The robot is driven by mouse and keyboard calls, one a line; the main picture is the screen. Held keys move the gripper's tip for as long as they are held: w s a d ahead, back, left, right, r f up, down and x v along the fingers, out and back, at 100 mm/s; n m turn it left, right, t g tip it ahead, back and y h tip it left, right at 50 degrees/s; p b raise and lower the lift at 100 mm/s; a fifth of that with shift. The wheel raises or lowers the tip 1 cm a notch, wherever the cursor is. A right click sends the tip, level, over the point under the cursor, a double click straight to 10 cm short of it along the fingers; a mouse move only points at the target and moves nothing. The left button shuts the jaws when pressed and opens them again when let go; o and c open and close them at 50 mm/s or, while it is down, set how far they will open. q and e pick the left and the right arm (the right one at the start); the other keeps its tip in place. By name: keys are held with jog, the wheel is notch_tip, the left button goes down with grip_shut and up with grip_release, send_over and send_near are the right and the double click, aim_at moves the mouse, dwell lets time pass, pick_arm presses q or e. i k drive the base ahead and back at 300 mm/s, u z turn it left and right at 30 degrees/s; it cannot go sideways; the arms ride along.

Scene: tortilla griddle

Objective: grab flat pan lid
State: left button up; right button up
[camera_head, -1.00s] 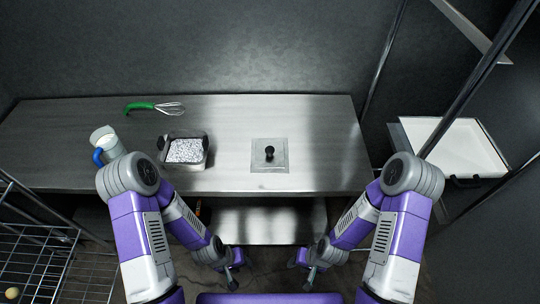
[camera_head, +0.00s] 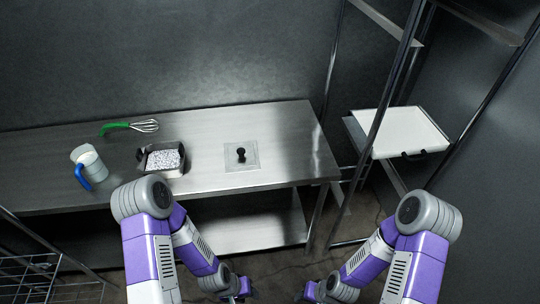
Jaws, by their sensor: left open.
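The flat pan lid (camera_head: 251,162) is a thin square metal plate with a black knob (camera_head: 241,154) in its middle. It lies flat on the steel table (camera_head: 215,176), right of the middle of the tabletop. My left gripper (camera_head: 243,289) hangs low in front of the table, below the lid in the picture and well apart from it. It is open, and I see nothing in it. My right gripper (camera_head: 312,291) hangs low to the right of it. It is small and dark here, and its jaws cannot be made out.
A dark pan with white speckled contents (camera_head: 162,159) stands left of the lid. Further left are a green-handled whisk (camera_head: 130,126) and a jug with a blue handle (camera_head: 88,165). A shelf rack with a white tray (camera_head: 400,130) stands right. A wire rack (camera_head: 30,280) is lower left.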

aim_at(240, 157)
jog(key=z, duration=0.25)
jog(key=i, duration=0.75)
jog(key=u, duration=1.6)
